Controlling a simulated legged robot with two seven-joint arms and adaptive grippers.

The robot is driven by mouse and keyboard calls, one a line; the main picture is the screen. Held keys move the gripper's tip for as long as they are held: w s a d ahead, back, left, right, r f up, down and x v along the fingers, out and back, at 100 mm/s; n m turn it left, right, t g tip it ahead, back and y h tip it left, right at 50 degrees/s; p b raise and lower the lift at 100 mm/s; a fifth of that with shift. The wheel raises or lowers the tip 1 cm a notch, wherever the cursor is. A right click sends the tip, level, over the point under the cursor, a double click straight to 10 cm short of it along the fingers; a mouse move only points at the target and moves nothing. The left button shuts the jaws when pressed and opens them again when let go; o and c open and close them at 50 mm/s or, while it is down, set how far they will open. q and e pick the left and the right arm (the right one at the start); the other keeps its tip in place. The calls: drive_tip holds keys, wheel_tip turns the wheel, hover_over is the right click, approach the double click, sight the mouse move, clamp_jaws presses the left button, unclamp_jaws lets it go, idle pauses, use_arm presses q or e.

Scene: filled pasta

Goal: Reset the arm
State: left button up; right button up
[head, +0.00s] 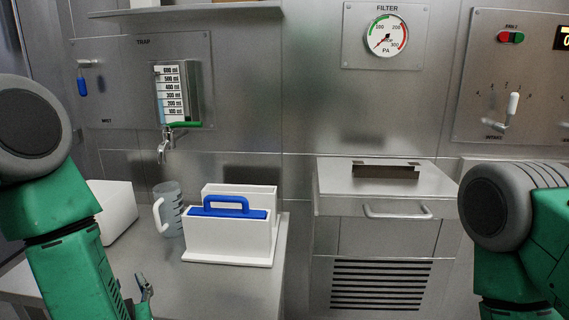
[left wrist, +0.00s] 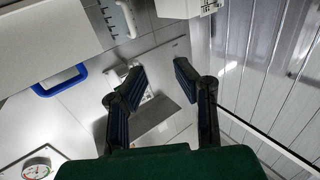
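My left arm (head: 70,240) comes in from the left, bent, with its green forearm hanging low over the counter. My left gripper (head: 145,287) only partly shows at the bottom left of the head view. In the left wrist view both fingers of the left gripper (left wrist: 160,70) stand apart, with nothing between them. My right arm (head: 520,230) shows at the right edge. Its gripper is out of the frame.
A white holder with a blue-handled piece (head: 226,208) stands on the counter (head: 215,290), beside a clear jug (head: 170,208). A tap (head: 165,148) is above the jug. A metal cabinet (head: 385,190) with a slot on top stands to the right. A white box (head: 112,208) lies at left.

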use_arm(q)
drive_tip(key=s+d+f+m+g+h+p, duration=0.15)
drive_tip(key=s+f+m+g+h, duration=0.45)
drive_tip(key=f, duration=1.1)
drive_tip(key=s+f+g+h, duration=0.1)
drive_tip(key=s+f+g, duration=0.2)
drive_tip(key=s, duration=0.8)
drive_tip(key=s+f+g+h, duration=0.1)
drive_tip(key=s+f+g, duration=0.2)
drive_tip(key=s+g, duration=0.3)
drive_tip(key=s+a, duration=0.1)
drive_tip(key=s, duration=0.3)
drive_tip(key=shift+s+f, duration=0.35)
drive_tip(key=shift+f, duration=0.05)
drive_tip(key=shift+w+d, duration=0.1)
drive_tip(key=shift+w, duration=0.05)
